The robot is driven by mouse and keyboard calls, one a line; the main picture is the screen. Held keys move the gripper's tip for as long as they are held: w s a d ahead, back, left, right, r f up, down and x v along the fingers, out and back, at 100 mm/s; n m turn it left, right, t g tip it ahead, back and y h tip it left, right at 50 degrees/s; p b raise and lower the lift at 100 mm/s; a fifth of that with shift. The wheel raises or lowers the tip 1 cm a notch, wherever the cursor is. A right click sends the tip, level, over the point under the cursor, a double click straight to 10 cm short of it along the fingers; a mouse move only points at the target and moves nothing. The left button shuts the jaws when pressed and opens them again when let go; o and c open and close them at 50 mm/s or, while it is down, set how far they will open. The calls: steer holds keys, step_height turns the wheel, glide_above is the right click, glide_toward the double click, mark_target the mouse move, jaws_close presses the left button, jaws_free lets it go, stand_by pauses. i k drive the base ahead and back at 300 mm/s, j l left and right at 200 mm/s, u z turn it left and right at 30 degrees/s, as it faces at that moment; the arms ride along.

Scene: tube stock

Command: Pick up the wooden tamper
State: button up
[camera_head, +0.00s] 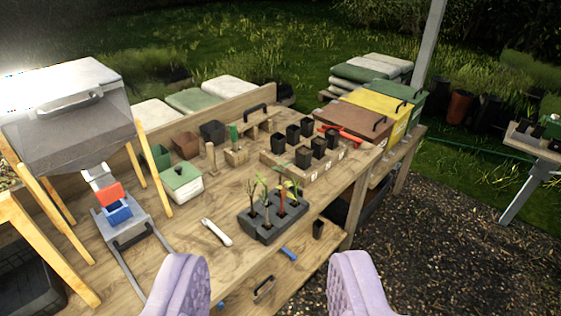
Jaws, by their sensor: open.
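A small upright wooden piece that looks like the wooden tamper (211,157) stands toward the back of the wooden bench (195,262). It is between a white lidded box and a wooden block with a green-handled tool. My gripper (267,283) shows as two lilac fingers at the bottom edge, wide apart. It is open and empty, in front of the bench and well short of the tamper.
A dark tray with seedlings (272,218), a white-handled tool (217,232) and the white box with green lid (182,183) stand nearer. A wooden rack (300,170) with several black pots stands right of the tamper. A grey hopper (70,115) rises at left.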

mark_target(215, 172)
steer(key=i+l+u, duration=0.3)
steer(key=i, duration=0.3)
steer(key=i+l+u, duration=0.25)
steer(key=i+l, duration=0.35)
steer(key=i+l+u, duration=0.3)
steer(key=i+l, duration=0.2)
steer(key=i+l+u, duration=0.25)
steer(key=i+l, duration=0.2)
steer(key=l, duration=0.4)
